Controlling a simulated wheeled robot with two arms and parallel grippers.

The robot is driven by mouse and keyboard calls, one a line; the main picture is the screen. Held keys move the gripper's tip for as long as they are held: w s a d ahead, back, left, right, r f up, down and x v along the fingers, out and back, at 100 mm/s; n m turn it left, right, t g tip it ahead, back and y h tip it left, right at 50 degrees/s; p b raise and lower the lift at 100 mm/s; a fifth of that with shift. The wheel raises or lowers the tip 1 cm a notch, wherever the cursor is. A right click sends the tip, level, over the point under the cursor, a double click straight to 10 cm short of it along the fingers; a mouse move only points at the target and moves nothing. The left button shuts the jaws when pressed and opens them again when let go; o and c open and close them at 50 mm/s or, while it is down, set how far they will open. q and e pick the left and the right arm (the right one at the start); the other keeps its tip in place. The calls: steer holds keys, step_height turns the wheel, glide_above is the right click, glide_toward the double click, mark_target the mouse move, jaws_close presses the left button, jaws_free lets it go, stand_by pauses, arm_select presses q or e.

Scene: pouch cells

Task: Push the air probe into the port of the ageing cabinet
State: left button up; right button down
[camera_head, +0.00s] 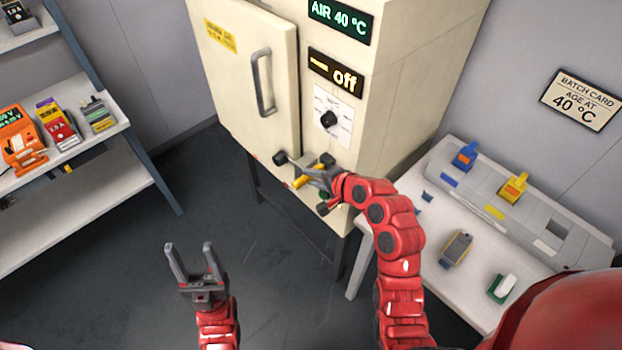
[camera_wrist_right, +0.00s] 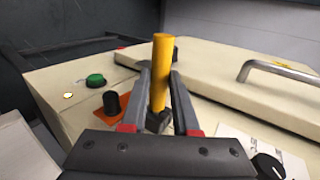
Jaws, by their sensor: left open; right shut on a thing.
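The air probe (camera_head: 300,182) is a yellow rod with a dark end. My right gripper (camera_head: 312,172) is shut on it in front of the cabinet's lower front. In the right wrist view the yellow rod (camera_wrist_right: 162,75) stands crosswise between the two fingers (camera_wrist_right: 158,100). The ageing cabinet (camera_head: 410,70) is cream, with its door closed. A black cylinder on an orange plate (camera_wrist_right: 111,103), possibly the port, stands on the cabinet front beside the fingers, apart from the probe. My left gripper (camera_head: 195,262) is open and empty above the floor.
A green button (camera_wrist_right: 95,80) is near the orange plate. The cabinet has a door handle (camera_head: 263,82), a black dial (camera_head: 328,118) and an "off" display (camera_head: 335,73). A bench (camera_head: 425,250) with a grey rack stands right. Shelves (camera_head: 100,148) stand left. The middle floor is clear.

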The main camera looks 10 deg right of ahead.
steer(key=shift+w+d, duration=0.25)
steer(key=shift+d, duration=0.1)
steer(key=c, duration=0.6)
jaws_free()
steer(key=p+v, duration=0.7)
steer(key=v, duration=1)
steer(key=shift+s, duration=0.25)
